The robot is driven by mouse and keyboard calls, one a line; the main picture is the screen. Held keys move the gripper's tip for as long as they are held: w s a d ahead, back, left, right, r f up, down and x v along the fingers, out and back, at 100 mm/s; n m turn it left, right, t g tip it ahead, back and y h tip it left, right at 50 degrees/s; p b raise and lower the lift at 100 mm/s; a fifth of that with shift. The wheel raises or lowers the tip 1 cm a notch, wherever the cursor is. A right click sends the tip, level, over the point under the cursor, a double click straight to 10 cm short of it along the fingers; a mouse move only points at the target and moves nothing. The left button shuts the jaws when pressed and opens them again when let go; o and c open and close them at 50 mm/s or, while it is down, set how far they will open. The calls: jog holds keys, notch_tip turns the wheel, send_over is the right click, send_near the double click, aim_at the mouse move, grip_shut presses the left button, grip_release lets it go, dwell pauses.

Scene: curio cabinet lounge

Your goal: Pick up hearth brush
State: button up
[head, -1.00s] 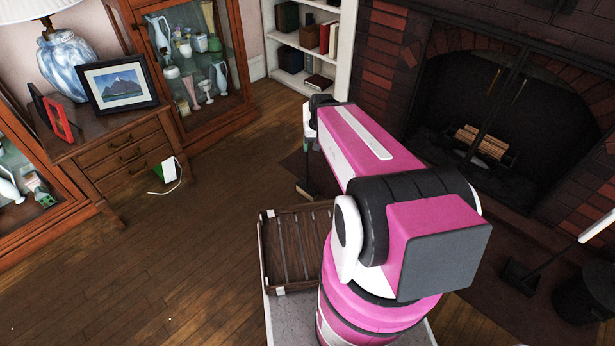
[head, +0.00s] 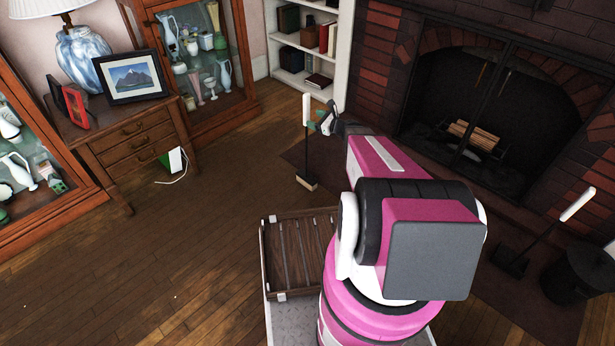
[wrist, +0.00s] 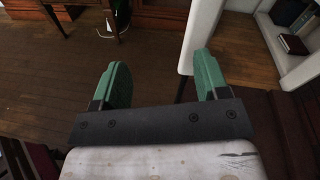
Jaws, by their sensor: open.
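The hearth brush (head: 306,112) stands upright on the floor in front of the fireplace, with a white handle, a dark shaft and a pale brush head at the floor. Its white handle also shows in the wrist view (wrist: 199,38), close to the inner side of the right finger. My gripper (head: 321,121) is beside the handle in the head view, with its green fingers partly hidden. In the wrist view my gripper (wrist: 162,78) is open and empty. I cannot tell whether the handle is between the fingers or just beyond them.
A second white-handled tool (head: 577,205) with a black end stands at the right by a black bucket (head: 580,275). The brick fireplace (head: 470,90), bookshelf (head: 340,60) and drawer cabinet (head: 135,150) border the space. Wooden floor on the left is mostly clear.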

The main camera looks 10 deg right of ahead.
aim_at(308, 108)
jog(key=w+m+t, duration=0.1)
jog(key=w, duration=0.1)
jog(key=w+m, duration=0.1)
jog(key=w, duration=0.1)
jog(key=w+m+t+h, duration=0.1)
jog(key=w+m, duration=0.1)
jog(key=shift+d+f+t, duration=0.1)
jog(key=shift+f+t, duration=0.15)
jog(key=shift+t, duration=0.05)
jog(key=x, duration=0.5)
jog(key=shift+w+d, duration=0.1)
jog(key=shift+d, duration=0.1)
jog(key=shift+r, duration=0.1)
grip_shut()
